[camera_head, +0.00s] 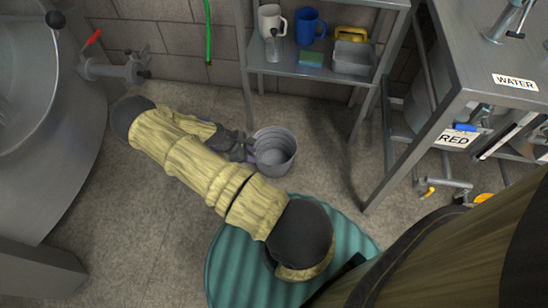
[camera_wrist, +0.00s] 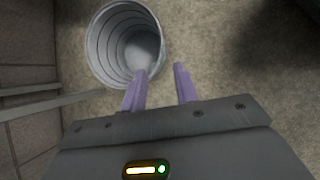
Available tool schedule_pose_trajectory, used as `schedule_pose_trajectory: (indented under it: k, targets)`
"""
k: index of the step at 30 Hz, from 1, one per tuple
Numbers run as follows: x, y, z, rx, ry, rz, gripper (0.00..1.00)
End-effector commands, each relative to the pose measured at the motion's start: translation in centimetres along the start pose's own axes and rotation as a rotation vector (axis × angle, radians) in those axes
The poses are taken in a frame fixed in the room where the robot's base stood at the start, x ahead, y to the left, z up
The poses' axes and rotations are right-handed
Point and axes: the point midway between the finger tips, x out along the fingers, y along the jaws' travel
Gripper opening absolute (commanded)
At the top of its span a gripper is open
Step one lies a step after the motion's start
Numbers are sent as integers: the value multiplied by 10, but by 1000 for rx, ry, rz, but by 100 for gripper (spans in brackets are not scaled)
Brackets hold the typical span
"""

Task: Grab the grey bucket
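The grey bucket (camera_head: 275,155) stands upright on the floor, with its open top facing up. It is empty as far as I can see, and its ribbed inner wall shows in the wrist view (camera_wrist: 103,48). My gripper (camera_head: 251,148) is at the bucket's left rim in the head view. In the wrist view its purple fingers (camera_wrist: 160,69) are apart. The left finger overlaps the bucket's mouth and the right finger lies outside the rim, with the bucket's edge between them in the picture. I cannot tell whether either finger touches the wall.
A metal shelf (camera_head: 310,70) behind the bucket holds mugs, a green sponge and a metal tin. A steel table (camera_head: 480,60) stands at the right, its leg near the bucket. A large steel tank (camera_head: 50,130) is at the left. Floor (camera_head: 140,230) is clear at the lower left.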

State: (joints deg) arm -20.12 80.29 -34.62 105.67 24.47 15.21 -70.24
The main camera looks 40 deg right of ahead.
Motion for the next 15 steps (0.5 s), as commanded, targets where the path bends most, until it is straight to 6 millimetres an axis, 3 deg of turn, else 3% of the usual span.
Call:
schedule_pose_trajectory:
  k: [5,15]
  targets:
    - [11,-1,0,1,-1,-2,30]
    - [70,-1,-2,4,0,-3,30]
